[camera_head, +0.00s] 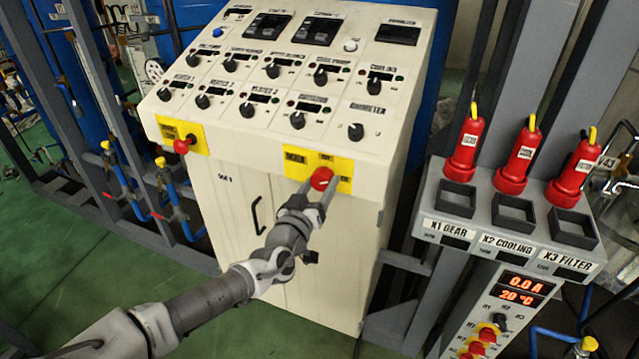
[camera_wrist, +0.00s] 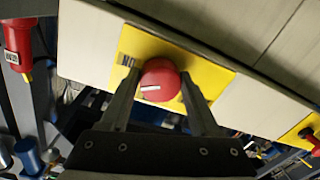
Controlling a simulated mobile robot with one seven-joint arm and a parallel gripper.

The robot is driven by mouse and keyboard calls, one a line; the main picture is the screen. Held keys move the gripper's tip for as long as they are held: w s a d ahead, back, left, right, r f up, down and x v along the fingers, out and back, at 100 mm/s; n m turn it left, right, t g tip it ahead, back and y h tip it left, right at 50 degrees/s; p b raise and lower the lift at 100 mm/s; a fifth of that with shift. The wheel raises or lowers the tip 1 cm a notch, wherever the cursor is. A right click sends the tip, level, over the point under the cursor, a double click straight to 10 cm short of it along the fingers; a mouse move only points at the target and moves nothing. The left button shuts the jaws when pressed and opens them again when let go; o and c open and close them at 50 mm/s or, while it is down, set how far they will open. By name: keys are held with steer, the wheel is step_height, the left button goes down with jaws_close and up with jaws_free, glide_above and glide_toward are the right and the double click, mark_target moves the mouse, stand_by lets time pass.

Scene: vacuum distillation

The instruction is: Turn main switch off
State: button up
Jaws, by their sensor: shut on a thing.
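The main switch is a red round knob (camera_head: 321,178) on a yellow plate (camera_head: 345,180) at the lower right of the cream control panel's front. My gripper (camera_head: 318,192) reaches up to it from below. In the wrist view the red knob (camera_wrist: 160,80) sits between the two fingers of my gripper (camera_wrist: 163,88), which are shut on its sides. A white line shows on the knob's face, lying nearly level in the wrist view.
A second red knob (camera_head: 182,145) on a yellow plate sits at the panel's left. Several black knobs (camera_head: 298,120) cover the sloped panel above. A grey rack with red plugs (camera_head: 466,147) stands to the right. Green floor (camera_head: 110,270) is open at the left.

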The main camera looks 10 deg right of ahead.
steer(key=n, duration=0.6)
steer(key=shift+r, duration=0.15)
steer(key=n+p, duration=0.1)
steer(key=n, duration=0.4)
steer(key=shift+r+n+g, duration=0.1)
steer(key=shift+n+g, duration=0.2)
stand_by(0.4)
steer(key=o, duration=1.4)
steer(key=shift+d, duration=0.1)
steer(key=shift+c, duration=0.2)
steer(key=shift+s, duration=0.1)
